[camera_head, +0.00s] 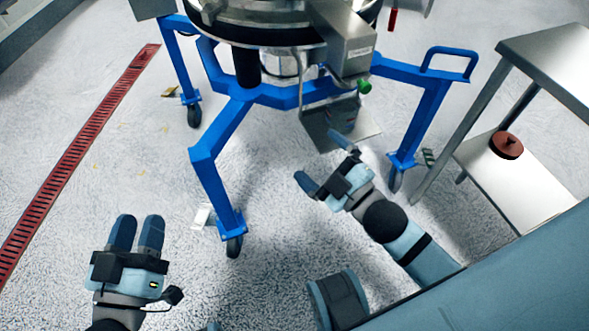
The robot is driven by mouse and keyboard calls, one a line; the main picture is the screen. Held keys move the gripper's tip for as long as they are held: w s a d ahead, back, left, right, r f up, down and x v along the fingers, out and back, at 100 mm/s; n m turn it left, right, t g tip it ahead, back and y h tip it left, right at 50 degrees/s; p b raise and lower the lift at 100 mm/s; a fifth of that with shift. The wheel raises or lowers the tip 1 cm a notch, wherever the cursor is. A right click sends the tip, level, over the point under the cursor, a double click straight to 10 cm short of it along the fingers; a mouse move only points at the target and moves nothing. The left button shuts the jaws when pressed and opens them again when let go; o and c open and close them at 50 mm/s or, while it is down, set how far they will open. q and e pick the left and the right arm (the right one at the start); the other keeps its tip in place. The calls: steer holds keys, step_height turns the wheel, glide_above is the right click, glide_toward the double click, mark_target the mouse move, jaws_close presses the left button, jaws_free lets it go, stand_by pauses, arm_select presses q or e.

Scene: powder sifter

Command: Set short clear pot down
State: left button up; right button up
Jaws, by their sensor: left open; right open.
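A short clear cylindrical vessel (283,64) shows under the round metal body of the sifter (262,22), within its blue frame. It looks like the clear pot, but the sifter body and frame partly hide it, and I cannot tell exactly what it rests on. My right gripper (319,157) is open and empty, in front of and below the vessel, near the sifter's hanging metal box, apart from the vessel. My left gripper (137,218) is open and empty above the floor at the lower left, far from the vessel.
The sifter's blue wheeled frame (217,180) spreads its legs across the middle. A steel table (555,52) stands at the right, with a brown round object (506,145) on its lower shelf. A red floor grate (80,150) runs along the left. Floor between grate and frame is mostly clear.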

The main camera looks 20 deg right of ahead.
steer(key=s+a+r+m+g+y, duration=0.1)
steer(key=s+a+r+m+y, duration=0.1)
steer(key=s+a+r+m, duration=0.2)
steer(key=a+r+m, duration=0.1)
steer(key=a+m, duration=0.2)
steer(key=m, duration=0.3)
steer(key=shift+a, duration=0.2)
